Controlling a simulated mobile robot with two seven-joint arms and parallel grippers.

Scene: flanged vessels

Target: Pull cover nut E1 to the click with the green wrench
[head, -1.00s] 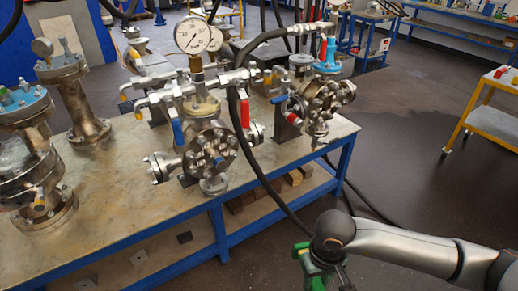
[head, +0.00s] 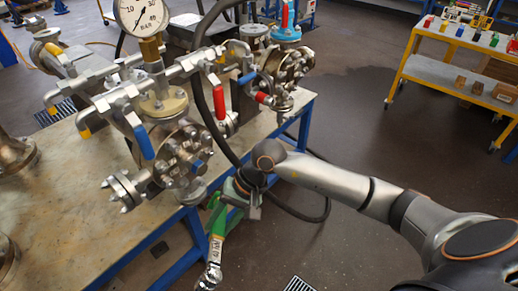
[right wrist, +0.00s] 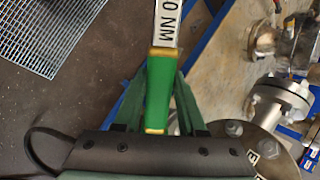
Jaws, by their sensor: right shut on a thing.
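The green wrench (head: 217,222) has a green grip and a silver shaft and head pointing down and toward the camera in the head view. My right gripper (head: 232,200) is shut on its green grip, which also shows between the fingers in the right wrist view (right wrist: 160,92). The wrench is beside the bench's front edge, apart from the vessel. The vessel's bolted round cover (head: 180,152) has several nuts and a blue centre piece. In the right wrist view a flange marked E (right wrist: 262,150) carries a nut (right wrist: 234,128). I cannot tell which nut is E1. My left gripper is out of view.
A pressure gauge (head: 142,12) and valves with blue and red handles stand above the cover. A black hose (head: 212,110) runs down past the bench (head: 78,205). A second vessel (head: 285,65) stands behind. A yellow cart (head: 440,75) is at the back right. Floor between is open.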

